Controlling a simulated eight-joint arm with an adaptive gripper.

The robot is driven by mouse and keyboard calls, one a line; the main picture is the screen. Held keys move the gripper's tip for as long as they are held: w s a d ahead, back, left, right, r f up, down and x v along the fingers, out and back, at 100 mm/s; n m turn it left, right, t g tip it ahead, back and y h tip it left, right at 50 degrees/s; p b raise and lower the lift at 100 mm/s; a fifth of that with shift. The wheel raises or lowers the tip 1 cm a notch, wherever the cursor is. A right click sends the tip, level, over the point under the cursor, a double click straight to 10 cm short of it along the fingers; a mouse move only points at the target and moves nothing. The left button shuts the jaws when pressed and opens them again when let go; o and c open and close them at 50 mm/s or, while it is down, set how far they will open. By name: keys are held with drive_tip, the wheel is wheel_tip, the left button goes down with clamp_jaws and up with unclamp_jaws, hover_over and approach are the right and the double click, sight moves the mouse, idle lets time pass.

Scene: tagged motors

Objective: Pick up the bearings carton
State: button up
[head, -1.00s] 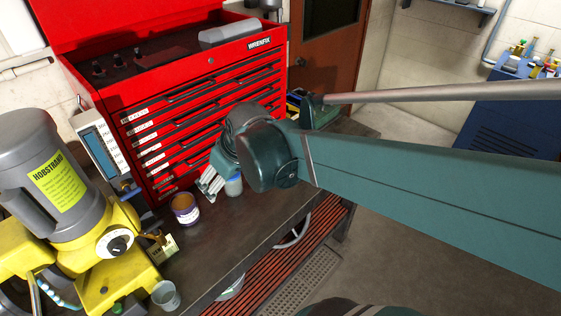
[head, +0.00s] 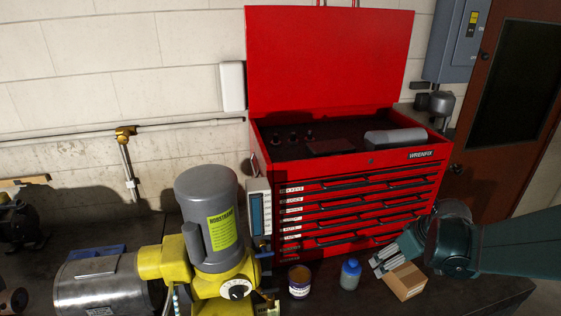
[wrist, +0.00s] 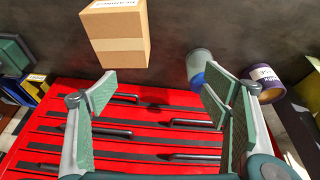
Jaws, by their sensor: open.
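The bearings carton (head: 404,281) is a small brown cardboard box on the dark bench, in front of the red tool chest at the right of the head view. In the wrist view the carton (wrist: 119,38) shows at the top, left of centre, with a white label partly cut off by the picture edge. My gripper (wrist: 157,97) is open, its green-padded fingers wide apart with nothing between them. The carton lies beyond the fingertips in the wrist view. In the head view my gripper (head: 385,259) is right beside the carton; whether they touch is unclear.
A blue-capped bottle (head: 350,274) stands left of the carton, and a brown-topped tin (head: 299,281) farther left. The red tool chest (head: 355,215) rises close behind. A yellow and grey machine (head: 209,235) stands at left. The bench's front edge is near the carton.

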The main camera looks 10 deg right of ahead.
drive_tip(key=p, duration=0.3)
approach(407, 271)
drive_tip(key=shift+w+a+f, duration=0.55)
drive_tip(key=shift+w+f, duration=0.3)
drive_tip(key=shift+f, duration=0.05)
drive_tip(key=shift+s+d+f, duration=0.25)
drive_tip(key=shift+d+f, duration=0.05)
drive_tip(key=shift+d, duration=0.25)
drive_tip(key=shift+x, duration=1.3)
drive_tip(key=shift+f, duration=0.1)
drive_tip(key=shift+x, duration=2.5)
drive_tip(key=shift+s, duration=0.1)
drive_tip(key=shift+f+b, duration=0.3)
drive_tip(key=shift+b, duration=0.25)
